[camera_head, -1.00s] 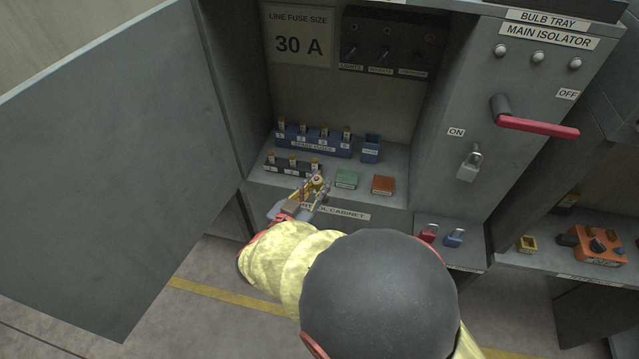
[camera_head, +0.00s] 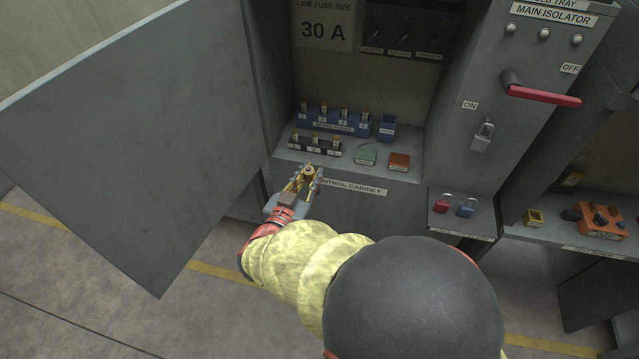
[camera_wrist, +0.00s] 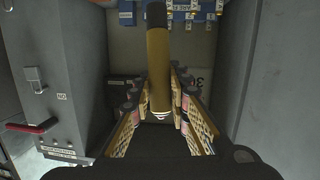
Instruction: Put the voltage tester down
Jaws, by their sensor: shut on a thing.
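My gripper (camera_head: 306,178) is shut on a yellow-brown rod with a black end, which looks like the voltage tester (camera_wrist: 158,62). In the wrist view the rod stands lengthwise between the two fingers, its black end away from my palm. The rod is small there and partly covered by the fingers. It appears held clear of the shelf, though the exact gap cannot be told.
The open door (camera_head: 130,130) borders the left. Padlocks (camera_head: 466,208), a small yellow box (camera_head: 534,217) and an orange unit (camera_head: 600,222) are farther right.

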